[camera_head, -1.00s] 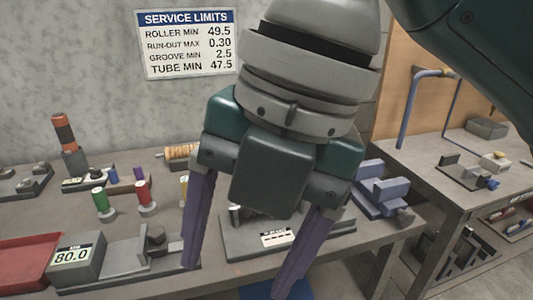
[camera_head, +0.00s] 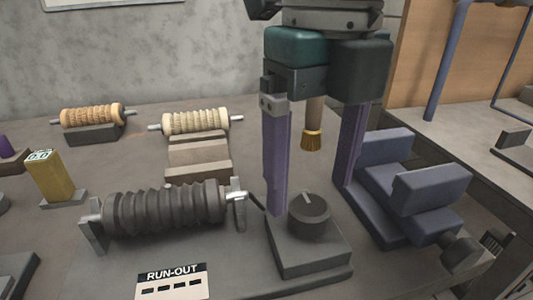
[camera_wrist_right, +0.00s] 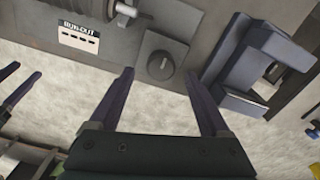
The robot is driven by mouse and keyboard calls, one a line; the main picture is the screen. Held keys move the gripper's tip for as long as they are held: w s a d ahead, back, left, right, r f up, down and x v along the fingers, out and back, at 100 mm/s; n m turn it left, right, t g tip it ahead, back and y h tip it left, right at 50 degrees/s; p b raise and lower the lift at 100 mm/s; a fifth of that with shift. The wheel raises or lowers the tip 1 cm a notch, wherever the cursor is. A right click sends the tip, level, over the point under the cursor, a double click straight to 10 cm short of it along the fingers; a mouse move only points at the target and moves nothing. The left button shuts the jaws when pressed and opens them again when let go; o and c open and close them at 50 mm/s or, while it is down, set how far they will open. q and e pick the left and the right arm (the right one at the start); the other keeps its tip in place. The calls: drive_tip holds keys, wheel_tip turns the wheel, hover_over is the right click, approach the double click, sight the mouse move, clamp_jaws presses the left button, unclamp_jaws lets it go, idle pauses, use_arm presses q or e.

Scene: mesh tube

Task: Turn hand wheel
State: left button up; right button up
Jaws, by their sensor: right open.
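The hand wheel (camera_head: 308,217) is a dark round knob with a pale line on top, set on a grey block at the right end of the run-out fixture. It also shows in the right wrist view (camera_wrist_right: 160,65). My right gripper (camera_head: 311,200) points down with its two purple fingers spread, above and around the knob in the head view. In the right wrist view the knob lies between and just beyond the open fingertips (camera_wrist_right: 160,72); I cannot tell whether they touch it. Two purple fingers at the wrist view's left edge look like my left gripper (camera_wrist_right: 28,69), spread and empty.
A dark ribbed roller (camera_head: 165,210) lies in the fixture left of the wheel, behind a RUN-OUT label (camera_head: 171,283). Blue-grey V-blocks (camera_head: 430,190) stand close on the right. A gold-ended brush-like tool (camera_head: 312,138) shows between the fingers.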

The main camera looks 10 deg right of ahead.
sight(310, 204)
drive_tip(key=shift+f, duration=1.5)
drive_tip(key=shift+w, duration=0.1)
clamp_jaws()
